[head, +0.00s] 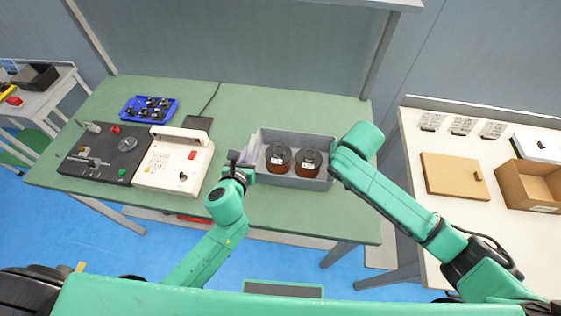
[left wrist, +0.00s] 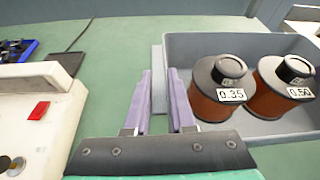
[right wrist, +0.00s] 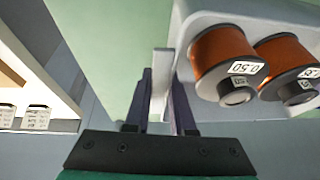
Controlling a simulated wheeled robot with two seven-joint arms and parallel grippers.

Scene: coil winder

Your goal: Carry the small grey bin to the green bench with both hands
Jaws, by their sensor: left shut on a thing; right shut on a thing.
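The small grey bin (head: 292,182) is over the middle right of the green bench (head: 225,108), level as far as I see. I cannot tell whether it touches the top. Two copper-coloured spools with dark caps, labelled 0.35 (left wrist: 222,90) and 0.50 (left wrist: 283,85), stand inside. My left gripper (head: 246,158) is shut on the bin's left end; its purple fingers (left wrist: 162,103) straddle a grey lip there. My right gripper (right wrist: 163,100) is shut on the lip at the right end. In the head view my right arm hides its fingers.
A cream machine (head: 172,163) and a dark control panel (head: 105,152) stand left on the bench. Behind them is a blue tray (head: 149,109) of small parts. A white table (head: 440,145) on the right holds cardboard boxes. The bench's back right is clear.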

